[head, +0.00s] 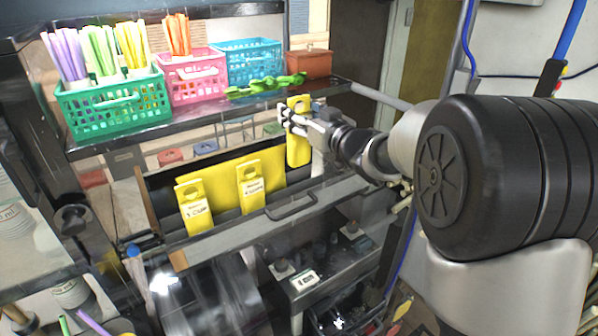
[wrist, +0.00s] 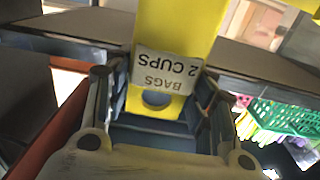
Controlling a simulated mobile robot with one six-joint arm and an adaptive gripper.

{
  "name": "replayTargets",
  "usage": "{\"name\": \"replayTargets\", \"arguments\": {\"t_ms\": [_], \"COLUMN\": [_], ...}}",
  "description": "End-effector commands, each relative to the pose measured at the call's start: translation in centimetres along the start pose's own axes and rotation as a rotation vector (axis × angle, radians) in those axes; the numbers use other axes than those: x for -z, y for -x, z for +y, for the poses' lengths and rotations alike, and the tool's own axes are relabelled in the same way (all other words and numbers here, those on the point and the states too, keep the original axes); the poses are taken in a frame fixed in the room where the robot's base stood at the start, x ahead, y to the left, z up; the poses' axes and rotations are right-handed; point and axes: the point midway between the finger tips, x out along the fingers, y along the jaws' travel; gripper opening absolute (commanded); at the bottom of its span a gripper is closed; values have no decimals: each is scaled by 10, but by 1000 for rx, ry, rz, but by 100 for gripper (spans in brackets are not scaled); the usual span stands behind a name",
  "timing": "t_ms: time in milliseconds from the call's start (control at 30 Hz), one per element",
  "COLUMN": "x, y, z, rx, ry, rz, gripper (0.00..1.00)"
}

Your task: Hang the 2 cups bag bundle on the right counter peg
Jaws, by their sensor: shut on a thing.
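The 2 cups bag bundle (wrist: 176,45) is yellow, with a white label reading "BAGS 2 CUPS" and a round hole near its end. In the head view the bundle (head: 299,150) hangs upright below and around my gripper (head: 298,118), in front of the shelf's right part. My gripper (wrist: 155,105) is shut on the bundle's holed end. Two other yellow labelled bundles, a left one (head: 194,207) and a middle one (head: 251,188), hang on the counter front, to the left of and below the held bundle. I cannot make out the right counter peg.
The shelf above holds a green basket (head: 115,108) of coloured straws, a pink basket (head: 190,75), a blue basket (head: 247,64) and a brown box (head: 310,63). A green twisted item (head: 265,86) lies near the shelf edge. A dark handle (head: 291,207) sticks out below.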

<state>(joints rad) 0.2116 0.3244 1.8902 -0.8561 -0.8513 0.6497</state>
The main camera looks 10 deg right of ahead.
Motion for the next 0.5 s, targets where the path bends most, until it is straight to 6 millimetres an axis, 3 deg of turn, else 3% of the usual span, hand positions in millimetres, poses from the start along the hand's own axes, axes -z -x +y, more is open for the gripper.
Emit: {"name": "replayTargets", "arguments": {"t_ms": [33, 200, 300, 500], "x": [-19, -61, -77, -91], "y": [0, 0, 0, 0], "z": [0, 0, 0, 0], "rx": [1, 0, 0, 1], "ry": [-3, -2, -1, 1], "rz": [-3, -2, 1, 2], "gripper": [30, 30, 30, 30]}}
